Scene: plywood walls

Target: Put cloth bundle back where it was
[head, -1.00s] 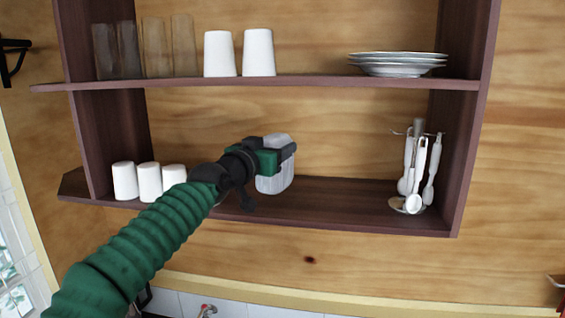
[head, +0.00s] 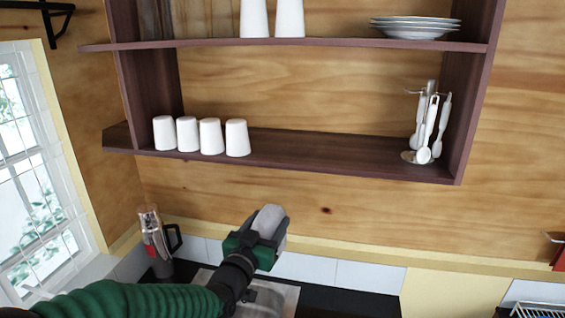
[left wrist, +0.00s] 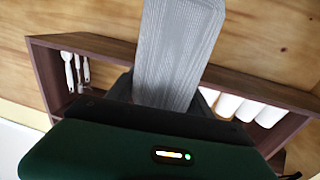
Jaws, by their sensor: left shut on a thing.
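The cloth bundle is a pale grey-white, ribbed-looking piece (head: 268,219) in the head view. It also fills the upper middle of the left wrist view (left wrist: 178,50). My left gripper (head: 262,236) is shut on it and holds it in the air, below the lower shelf and in front of the wall above the counter. The gripper's dark jaws hide the bundle's lower end. My right gripper is not in view.
The lower shelf (head: 320,151) holds several white cups (head: 210,135) at left and a utensil stand (head: 422,157) at right, with clear room between. Plates (head: 416,28) sit above. A metal flask (head: 154,242) stands by the window.

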